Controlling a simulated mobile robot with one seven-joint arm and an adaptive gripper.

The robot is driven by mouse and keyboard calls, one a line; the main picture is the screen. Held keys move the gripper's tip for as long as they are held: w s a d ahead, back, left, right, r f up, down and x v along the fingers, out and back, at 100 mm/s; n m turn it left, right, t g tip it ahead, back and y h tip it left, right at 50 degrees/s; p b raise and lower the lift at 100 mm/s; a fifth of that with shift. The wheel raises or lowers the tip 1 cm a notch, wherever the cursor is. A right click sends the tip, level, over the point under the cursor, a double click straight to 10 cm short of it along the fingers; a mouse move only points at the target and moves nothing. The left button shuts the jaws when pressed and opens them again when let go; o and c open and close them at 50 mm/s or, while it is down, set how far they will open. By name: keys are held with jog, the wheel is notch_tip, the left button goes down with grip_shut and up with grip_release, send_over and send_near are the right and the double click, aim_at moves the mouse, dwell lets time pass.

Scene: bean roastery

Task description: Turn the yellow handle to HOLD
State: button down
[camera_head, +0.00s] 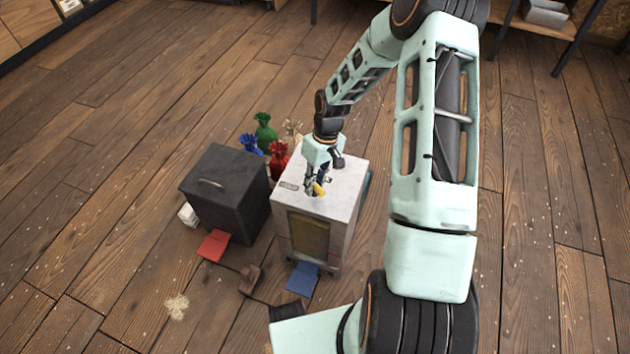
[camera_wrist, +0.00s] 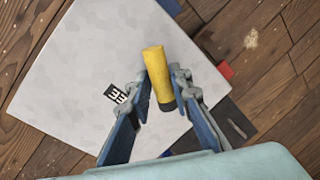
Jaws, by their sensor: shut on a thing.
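The yellow handle (camera_wrist: 155,65) is a short cylinder with a dark end. It sits above the pale speckled top of a white cabinet (camera_head: 345,180). It also shows in the head view (camera_head: 319,189), partly covered by my gripper (camera_head: 320,181). In the wrist view, the two blue fingers of my gripper (camera_wrist: 161,84) lie on either side of the handle and are shut on it. A small black-and-white label (camera_wrist: 116,93) is on the cabinet top to the left of the handle. Its wording is too small to read, and no HOLD mark can be made out.
A dark box (camera_head: 215,180) with a top handle stands left of the cabinet. Tied green (camera_head: 264,132), blue (camera_head: 250,145) and red (camera_head: 279,158) sacks stand behind. A red flap (camera_head: 213,245) and a blue flap (camera_head: 302,279) lie in front. Wooden floor is open further left.

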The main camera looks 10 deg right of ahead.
jog(key=n, duration=0.3)
jog(key=n+p, duration=0.1)
jog(key=n, duration=0.1)
jog(key=shift+a+n+g+h, duration=0.2)
jog(key=shift+n+g+h, duration=0.2)
dwell(0.4)
jog(key=c, duration=1.8)
grip_release()
jog(key=shift+o, duration=0.2)
jog(key=shift+r, duration=0.1)
notch_tip(320, 180, up, 12)
jog(key=w+d, duration=0.1)
jog(key=w, duration=0.1)
jog(key=shift+d+f, duration=0.15)
jog(key=shift+f, duration=0.05)
